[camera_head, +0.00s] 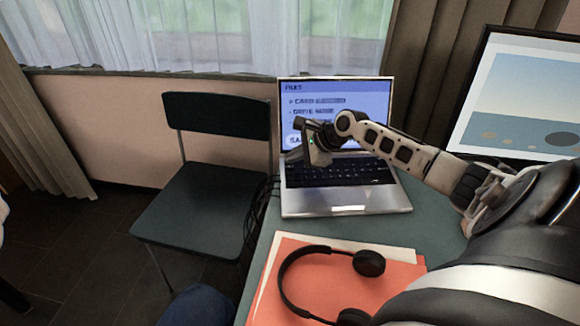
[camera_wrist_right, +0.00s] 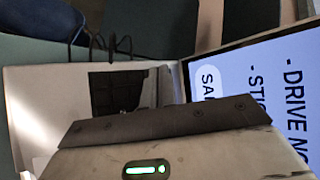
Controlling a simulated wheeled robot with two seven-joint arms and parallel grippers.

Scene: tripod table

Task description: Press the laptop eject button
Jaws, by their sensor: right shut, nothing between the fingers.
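The open laptop (camera_head: 345,202) stands on the green table, its lit screen (camera_head: 365,98) facing me. The screen has a "FILES" heading and lines of text. A white rounded label starting "SA" sits low on its left side; it also shows in the right wrist view (camera_wrist_right: 208,84), the rest of it hidden. My right gripper (camera_head: 296,155) is shut and empty, in front of the screen's lower left and above the keyboard's left end. Its fingertips are hidden in the wrist view, so contact cannot be told. My left gripper is out of view.
Black headphones (camera_head: 370,263) lie on orange and cream folders (camera_head: 405,270) in front of the laptop. A monitor (camera_head: 515,95) stands at the right. A dark chair (camera_head: 215,200) and hanging cables (camera_head: 258,215) are left of the table.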

